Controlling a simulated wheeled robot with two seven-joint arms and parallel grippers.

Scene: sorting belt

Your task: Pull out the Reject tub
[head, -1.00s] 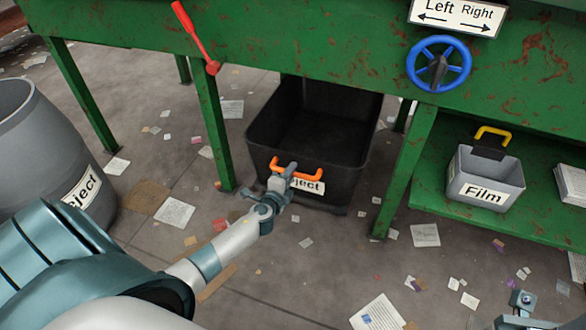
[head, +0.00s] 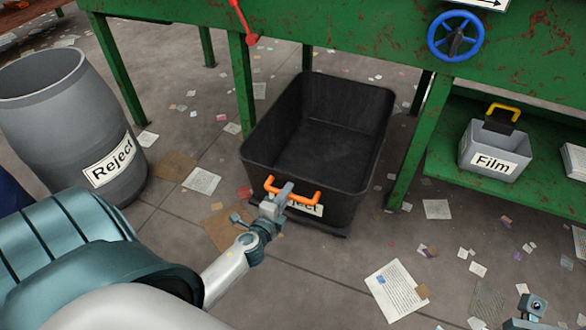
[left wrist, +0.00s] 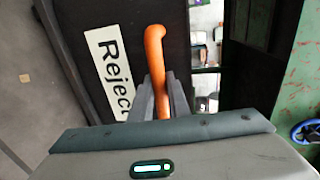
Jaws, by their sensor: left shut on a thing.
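The Reject tub (head: 262,169) is a black open tub on the floor, standing partly out from under the green sorting table. It looks empty inside. Its front carries an orange handle (head: 303,197) and a white label that my gripper partly covers. My left gripper (head: 279,195) is shut on the orange handle. In the left wrist view the handle (left wrist: 154,60) runs between the two fingers (left wrist: 154,100), beside the label (left wrist: 107,70) reading "Reject". A part of my right arm shows at the lower right corner; its fingertips cannot be made out.
A grey barrel (head: 65,110) labelled Reject stands at the left. Green table legs (head: 418,140) flank the tub. A grey Film box (head: 494,162) sits on the low green shelf at the right. Paper scraps litter the floor; the floor in front of the tub is otherwise clear.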

